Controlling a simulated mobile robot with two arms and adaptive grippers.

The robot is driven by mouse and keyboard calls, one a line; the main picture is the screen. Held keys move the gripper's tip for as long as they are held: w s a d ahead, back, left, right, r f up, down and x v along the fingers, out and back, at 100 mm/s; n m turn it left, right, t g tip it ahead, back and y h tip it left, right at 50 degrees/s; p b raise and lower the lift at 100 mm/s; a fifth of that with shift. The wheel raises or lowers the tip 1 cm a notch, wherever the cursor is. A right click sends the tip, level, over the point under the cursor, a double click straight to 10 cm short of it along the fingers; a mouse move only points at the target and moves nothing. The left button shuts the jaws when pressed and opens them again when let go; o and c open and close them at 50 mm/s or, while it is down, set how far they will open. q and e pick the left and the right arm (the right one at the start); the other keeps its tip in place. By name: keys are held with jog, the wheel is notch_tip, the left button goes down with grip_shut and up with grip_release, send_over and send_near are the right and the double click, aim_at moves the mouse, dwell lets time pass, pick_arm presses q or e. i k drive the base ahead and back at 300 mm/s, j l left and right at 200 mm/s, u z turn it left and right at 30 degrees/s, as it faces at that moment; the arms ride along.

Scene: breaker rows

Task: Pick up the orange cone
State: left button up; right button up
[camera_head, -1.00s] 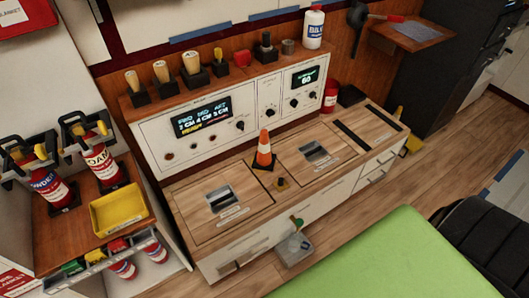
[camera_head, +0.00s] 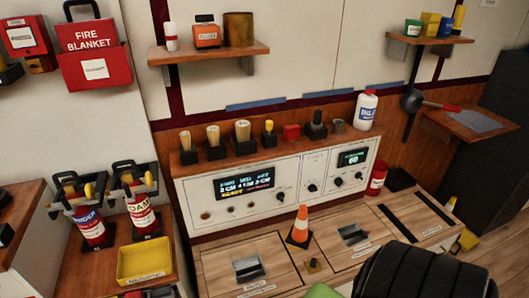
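The orange cone (camera_head: 300,228) stands upright on a black square base. It has a white band and sits on the wooden counter (camera_head: 217,262), in front of the white control panel (camera_head: 204,194). It stands between two inset hatches. Its whole height shows, and nothing touches it from above. Neither of my grippers is in the picture.
A black ribbed object (camera_head: 425,274) covers the lower right, hiding part of the counter front. Two red extinguishers (camera_head: 92,226) (camera_head: 141,212) and a yellow tray (camera_head: 145,262) stand at left. Several wooden-handled tools line the panel top. A red can (camera_head: 376,178) stands right of the panel.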

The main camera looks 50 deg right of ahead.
aim_at(299, 236)
jog(key=k+l+u, duration=0.25)
jog(key=l, duration=0.3)
jog(key=k+l+u, duration=0.25)
jog(key=l, duration=0.3)
jog(key=k+l+u, duration=0.25)
jog(key=l, duration=0.2)
jog(key=k+l+u, duration=0.25)
jog(key=l, duration=0.2)
